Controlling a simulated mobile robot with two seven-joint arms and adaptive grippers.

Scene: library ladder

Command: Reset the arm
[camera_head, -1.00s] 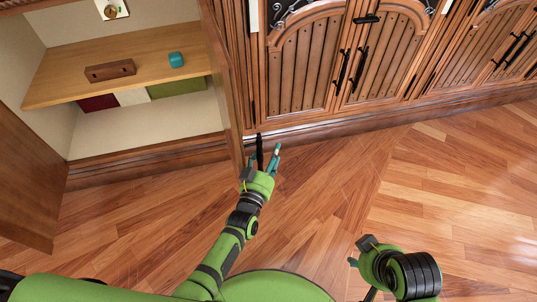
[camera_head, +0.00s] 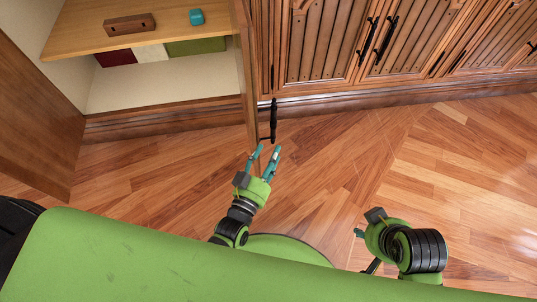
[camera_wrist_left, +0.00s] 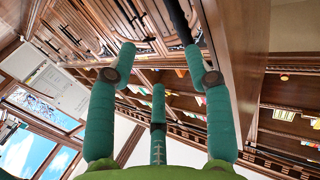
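My left gripper (camera_head: 266,153) has teal fingers spread apart with nothing between them. It is just below the lower end of the black door handle (camera_head: 274,120) in the head view. That handle is on the open cabinet door (camera_head: 248,85), seen nearly edge-on. In the left wrist view the teal fingers (camera_wrist_left: 152,62) are spread, and the black handle (camera_wrist_left: 179,18) shows beyond the tip of the right-hand one. My right gripper (camera_head: 362,233) is at the lower right over the floor; its fingers are mostly hidden, with only a small teal part showing.
The open cabinet's shelf (camera_head: 75,40) holds a brown wooden block (camera_head: 130,25) and a teal object (camera_head: 196,17). Dark red, white and green items show under the shelf. Another open door (camera_head: 35,120) is at the left. Closed cabinets (camera_head: 330,45) line the back. The wooden floor (camera_head: 330,170) is clear.

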